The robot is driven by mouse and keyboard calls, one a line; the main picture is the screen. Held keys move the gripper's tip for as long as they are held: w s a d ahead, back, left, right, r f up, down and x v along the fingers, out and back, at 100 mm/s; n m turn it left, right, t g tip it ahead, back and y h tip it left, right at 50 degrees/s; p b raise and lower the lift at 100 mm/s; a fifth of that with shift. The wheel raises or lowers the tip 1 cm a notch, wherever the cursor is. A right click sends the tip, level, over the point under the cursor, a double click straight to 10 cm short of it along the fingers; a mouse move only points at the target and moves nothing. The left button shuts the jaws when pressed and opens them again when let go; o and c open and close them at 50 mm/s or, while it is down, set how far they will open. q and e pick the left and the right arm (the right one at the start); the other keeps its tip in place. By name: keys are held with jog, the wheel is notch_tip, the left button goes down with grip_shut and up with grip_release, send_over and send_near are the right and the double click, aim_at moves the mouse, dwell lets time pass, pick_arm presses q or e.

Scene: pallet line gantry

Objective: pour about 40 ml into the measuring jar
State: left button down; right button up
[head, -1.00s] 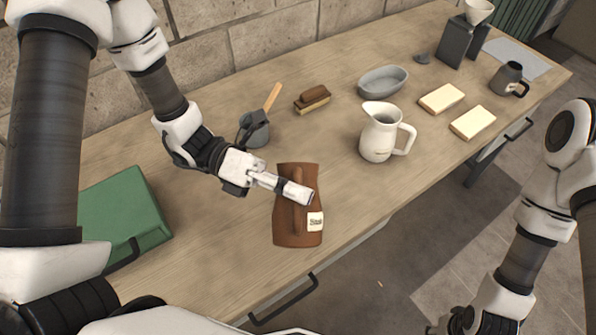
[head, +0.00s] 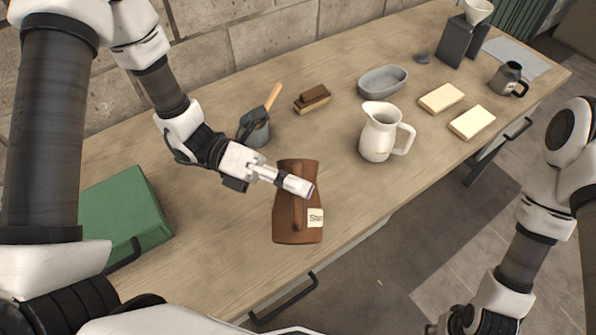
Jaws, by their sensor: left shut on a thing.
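A brown jug (head: 287,215) with an upright handle strip and a pale label is at the front middle of the table. My left gripper (head: 303,187) reaches in from the left and is shut on the jug's handle, its fingertips hiding part of it. I cannot tell how far the jug is above the table or whether it holds liquid. A white pitcher (head: 376,138) with a spout and handle stands upright to its right, apart from it. No marked scale is readable, so I cannot tell which vessel is the measuring jar. My right gripper is out of view.
Two pale blocks (head: 456,111), a dark mug (head: 508,80) and a dark stand (head: 456,42) are right. A green box (head: 122,215) is left.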

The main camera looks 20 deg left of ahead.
pick_arm(q)
jog(key=shift+s, duration=0.5)
jog(key=shift+d, duration=0.1)
jog(key=shift+s+r, duration=0.1)
jog(key=shift+r, duration=0.05)
dwell(0.6)
jog(key=shift+r+n, duration=0.15)
jog(key=shift+n, duration=0.15)
dwell(0.8)
